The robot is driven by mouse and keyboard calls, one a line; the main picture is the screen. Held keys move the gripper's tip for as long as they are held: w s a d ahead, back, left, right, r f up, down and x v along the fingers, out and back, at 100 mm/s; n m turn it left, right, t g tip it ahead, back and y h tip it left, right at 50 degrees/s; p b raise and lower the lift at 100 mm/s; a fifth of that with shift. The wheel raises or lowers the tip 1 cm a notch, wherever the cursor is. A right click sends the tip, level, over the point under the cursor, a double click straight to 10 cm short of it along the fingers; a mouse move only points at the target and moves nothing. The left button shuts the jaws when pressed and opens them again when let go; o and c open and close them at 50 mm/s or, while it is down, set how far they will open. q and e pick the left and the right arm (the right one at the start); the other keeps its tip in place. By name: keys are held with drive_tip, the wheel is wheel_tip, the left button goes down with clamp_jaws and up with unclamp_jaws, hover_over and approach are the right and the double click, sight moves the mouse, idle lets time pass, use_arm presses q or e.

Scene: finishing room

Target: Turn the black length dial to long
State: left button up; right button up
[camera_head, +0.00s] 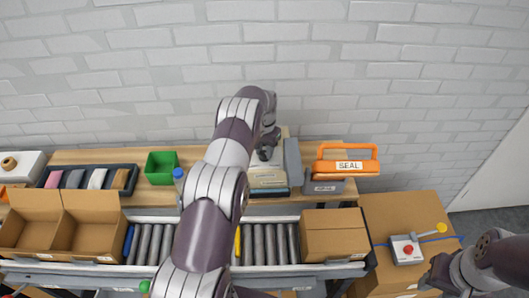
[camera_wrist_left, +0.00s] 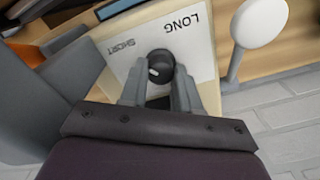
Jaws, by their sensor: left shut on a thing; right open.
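The black length dial (camera_wrist_left: 160,65) sits on a pale panel (camera_wrist_left: 195,62) printed LONG and SHORT, seen in the left wrist view. A small white mark shows on the dial's lower left side; it does not point at LONG. My left gripper (camera_wrist_left: 158,88) is shut on the dial, one finger on each side. In the head view my left gripper (camera_head: 266,152) is at the device on the back bench, and the dial is hidden there. My right gripper (camera_head: 436,274) is open and empty at the lower right, away from the device.
A white round knob on a stalk (camera_wrist_left: 262,22) stands beside the panel. An orange SEAL tool (camera_head: 347,160), a green bin (camera_head: 161,167) and a dark tray (camera_head: 122,179) are on the bench. A roller conveyor (camera_head: 272,243) with cardboard boxes (camera_head: 335,237) runs in front.

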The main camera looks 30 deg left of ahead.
use_arm(q)
drive_tip(key=shift+f+m+b, duration=0.15)
drive_tip(key=shift+m+b, duration=0.55)
drive_tip(key=shift+m, duration=0.2)
drive_tip(key=m, duration=0.2)
drive_tip(key=shift+r+m+b, duration=0.2)
drive_tip(key=shift+m+b, duration=0.1)
drive_tip(key=m, duration=0.6)
drive_tip(key=shift+r, duration=0.1)
drive_tip(key=m, duration=0.5)
drive_tip(key=shift+w+r+m, duration=0.1)
drive_tip(key=shift+m, duration=0.3)
drive_tip(key=shift+a, duration=0.1)
drive_tip(key=o, duration=1)
drive_tip(key=shift+o, duration=0.3)
